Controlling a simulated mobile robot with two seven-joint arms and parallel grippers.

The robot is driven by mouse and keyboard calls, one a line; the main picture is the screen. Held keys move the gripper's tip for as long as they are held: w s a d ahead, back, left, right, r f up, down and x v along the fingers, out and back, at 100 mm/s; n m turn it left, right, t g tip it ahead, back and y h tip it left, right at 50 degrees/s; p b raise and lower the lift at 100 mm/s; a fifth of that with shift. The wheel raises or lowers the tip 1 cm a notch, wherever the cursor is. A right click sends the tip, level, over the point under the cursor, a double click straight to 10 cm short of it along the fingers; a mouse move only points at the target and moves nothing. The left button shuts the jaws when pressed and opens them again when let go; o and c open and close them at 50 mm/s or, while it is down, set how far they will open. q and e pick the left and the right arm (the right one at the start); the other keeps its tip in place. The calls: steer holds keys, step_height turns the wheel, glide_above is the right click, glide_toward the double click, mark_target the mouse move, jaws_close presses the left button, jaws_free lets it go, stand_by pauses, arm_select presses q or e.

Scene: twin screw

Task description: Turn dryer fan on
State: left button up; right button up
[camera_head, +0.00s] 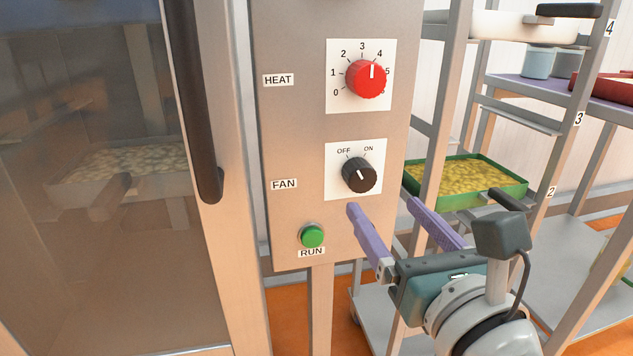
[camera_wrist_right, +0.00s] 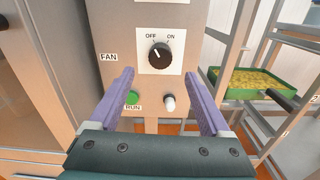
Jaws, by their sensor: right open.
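The black fan knob (camera_head: 359,174) sits on a white plate marked OFF and ON on the grey control panel (camera_head: 290,140). Its white mark points up and left, toward OFF. The knob also shows in the right wrist view (camera_wrist_right: 159,56), ahead of the fingers. My right gripper (camera_head: 382,204) has two purple fingers, spread wide and empty, below and to the right of the knob in the head view. In the wrist view the gripper (camera_wrist_right: 160,74) has its fingertips either side of the knob's line, apart from it. My left gripper is not in view.
A red heat knob (camera_head: 366,78) is above the fan knob. A green RUN button (camera_head: 312,235) is below left, and a white lamp-like part (camera_wrist_right: 168,102) is beside it. A dryer door handle (camera_head: 200,110) stands left. A rack with a green tray (camera_head: 460,196) stands right.

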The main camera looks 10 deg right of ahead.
mark_target(364, 180)
steer(key=w+b, duration=0.1)
steer(key=w, duration=0.6)
steer(key=shift+w+a, duration=0.1)
jaws_close()
stand_by(0.5)
